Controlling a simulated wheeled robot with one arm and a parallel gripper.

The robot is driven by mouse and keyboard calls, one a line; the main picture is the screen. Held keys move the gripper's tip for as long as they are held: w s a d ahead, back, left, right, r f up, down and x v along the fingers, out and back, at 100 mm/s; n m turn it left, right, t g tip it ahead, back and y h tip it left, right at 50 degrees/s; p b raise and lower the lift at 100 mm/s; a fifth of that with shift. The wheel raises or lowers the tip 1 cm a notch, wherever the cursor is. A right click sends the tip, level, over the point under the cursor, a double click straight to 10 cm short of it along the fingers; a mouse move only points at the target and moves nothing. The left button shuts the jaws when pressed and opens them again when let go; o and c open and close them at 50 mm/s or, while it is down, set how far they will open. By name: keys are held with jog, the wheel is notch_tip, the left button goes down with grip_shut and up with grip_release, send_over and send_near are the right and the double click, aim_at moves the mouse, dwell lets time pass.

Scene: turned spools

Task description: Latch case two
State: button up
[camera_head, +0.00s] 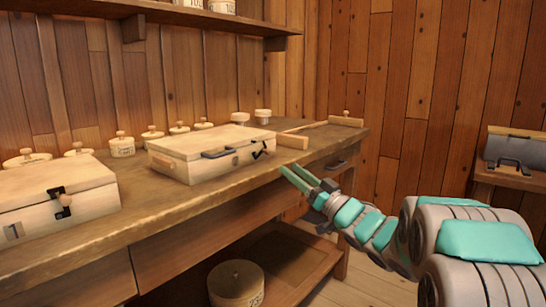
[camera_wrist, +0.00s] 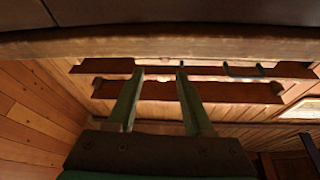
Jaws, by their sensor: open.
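Two pale wooden cases stand on the workbench in the head view, both with lids down. The left case (camera_head: 55,205) has a dark latch plate with a round knob (camera_head: 65,199) on its front. The right case (camera_head: 205,162) has a dark handle (camera_head: 217,154) and a dark latch (camera_head: 260,150) at the right of its front, which looks tilted out.
The workbench (camera_head: 150,222) has several lidded pots along its back, such as one pot (camera_head: 122,147). A wooden bar (camera_head: 292,141) lies right of the right case. A round tub (camera_head: 236,284) is on the lower shelf. A grey case (camera_head: 515,148) stands far right.

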aim_at(270, 153)
jog(key=shift+y, duration=0.3)
jog(key=x, duration=0.7)
jog(key=shift+a+r, duration=0.15)
jog(key=shift+a, duration=0.35)
jog(key=shift+c, duration=0.3)
grip_shut()
